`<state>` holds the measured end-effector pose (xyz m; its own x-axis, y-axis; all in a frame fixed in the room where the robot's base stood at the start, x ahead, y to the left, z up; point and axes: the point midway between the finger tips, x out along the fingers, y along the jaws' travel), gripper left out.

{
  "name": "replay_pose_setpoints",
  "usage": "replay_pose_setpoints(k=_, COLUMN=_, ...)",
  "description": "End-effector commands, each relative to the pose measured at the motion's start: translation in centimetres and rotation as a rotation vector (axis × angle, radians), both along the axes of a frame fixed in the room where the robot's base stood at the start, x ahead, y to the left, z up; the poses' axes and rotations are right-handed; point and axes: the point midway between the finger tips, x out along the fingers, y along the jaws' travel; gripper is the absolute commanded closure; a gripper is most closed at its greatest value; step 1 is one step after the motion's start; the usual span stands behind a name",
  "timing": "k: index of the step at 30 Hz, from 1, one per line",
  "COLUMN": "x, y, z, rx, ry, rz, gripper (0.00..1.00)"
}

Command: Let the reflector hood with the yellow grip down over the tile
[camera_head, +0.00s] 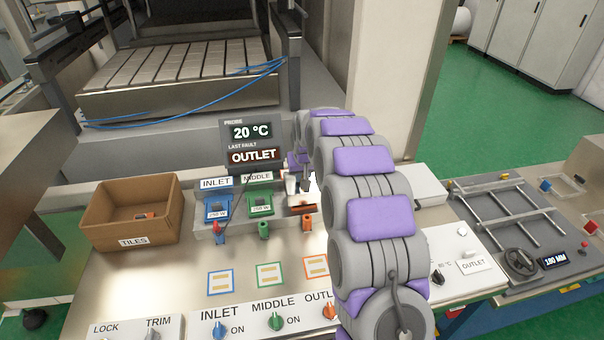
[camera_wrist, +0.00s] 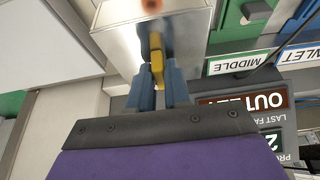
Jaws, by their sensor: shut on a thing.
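The reflector hood (camera_wrist: 190,30) is a shiny metal box near the top of the wrist view. Its yellow grip (camera_wrist: 157,62) lies between the blue fingers of my gripper (camera_wrist: 158,84), which are shut on it. In the head view my gripper (camera_head: 303,182) is small and partly hidden by my arm, near the right end of the station row. Orange (camera_head: 305,209) shows under it, at the station right of the middle one; I cannot tell whether this is the tile or its holder. The gap between hood and tile cannot be made out.
Blue inlet (camera_head: 217,208) and green middle (camera_head: 261,202) stations stand to the left. A brown tiles box (camera_head: 155,225) holds a tile-like piece. The probe display (camera_head: 251,145) stands close behind, reading 20 °C and OUTLET. A switch panel (camera_head: 255,325) runs along the front.

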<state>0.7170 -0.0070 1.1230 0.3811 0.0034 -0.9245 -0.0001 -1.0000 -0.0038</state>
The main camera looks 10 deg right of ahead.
Motion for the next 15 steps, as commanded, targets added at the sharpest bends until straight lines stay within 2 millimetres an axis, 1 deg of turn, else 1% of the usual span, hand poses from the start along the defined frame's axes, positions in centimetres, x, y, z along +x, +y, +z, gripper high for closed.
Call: replay_pose_setpoints(k=15, x=0.0, y=0.0, z=-1.2, rx=0.0, ry=0.001, rz=0.0, gripper=1.0)
